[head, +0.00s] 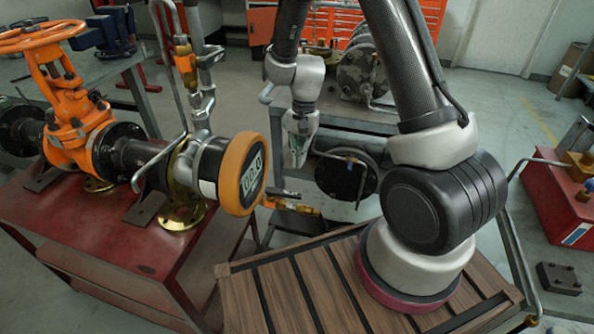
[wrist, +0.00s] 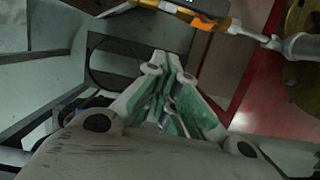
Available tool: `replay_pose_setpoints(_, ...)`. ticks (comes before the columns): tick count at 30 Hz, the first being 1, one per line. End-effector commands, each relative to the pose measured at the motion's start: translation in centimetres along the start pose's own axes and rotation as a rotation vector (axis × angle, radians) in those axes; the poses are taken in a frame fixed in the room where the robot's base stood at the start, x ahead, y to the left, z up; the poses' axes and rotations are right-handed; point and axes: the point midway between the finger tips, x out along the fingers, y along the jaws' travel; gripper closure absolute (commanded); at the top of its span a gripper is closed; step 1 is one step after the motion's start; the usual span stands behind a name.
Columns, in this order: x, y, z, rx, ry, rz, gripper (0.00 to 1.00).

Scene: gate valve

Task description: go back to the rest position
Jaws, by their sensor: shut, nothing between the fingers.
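My gripper (head: 297,150) hangs from the arm to the right of the gauge, pointing down, with nothing in it. In the wrist view its fingers (wrist: 163,95) are closed together, with green pads showing. The orange gate valve (head: 70,100) with its handwheel (head: 40,36) stands on the red table at left. The round gauge (head: 243,174) with an orange rim faces right at the end of the pipe. My gripper is apart from both.
The red table (head: 110,235) fills the left. A grey cart or bench (head: 350,115) with a dark flange (head: 345,178) stands behind my gripper. Thin pipes with a yellow fitting (head: 290,206) run below it. A red box (head: 565,205) stands at right. Floor shows at the back right.

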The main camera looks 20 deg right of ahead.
Motion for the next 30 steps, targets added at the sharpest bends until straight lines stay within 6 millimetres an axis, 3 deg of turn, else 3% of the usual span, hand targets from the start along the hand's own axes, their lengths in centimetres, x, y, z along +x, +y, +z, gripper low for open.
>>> replay_pose_setpoints(3, -2.7, -0.1, -0.1, 0.000, 0.002, -0.002, 1.00)
replay_pose_setpoints(9, -5.4, -0.1, -0.1, 0.001, 0.001, 0.000, 1.00)
replay_pose_setpoints(18, -6.1, 0.2, 0.1, -0.069, -0.008, 0.009, 1.00)
replay_pose_setpoints(20, -5.8, 1.2, 0.8, -0.147, -0.031, 0.040, 1.00)
replay_pose_setpoints(22, -6.0, 3.5, 2.4, -0.268, -0.063, 0.085, 1.00)
replay_pose_setpoints(30, -13.4, 9.2, 6.3, -0.535, 0.015, 0.087, 1.00)
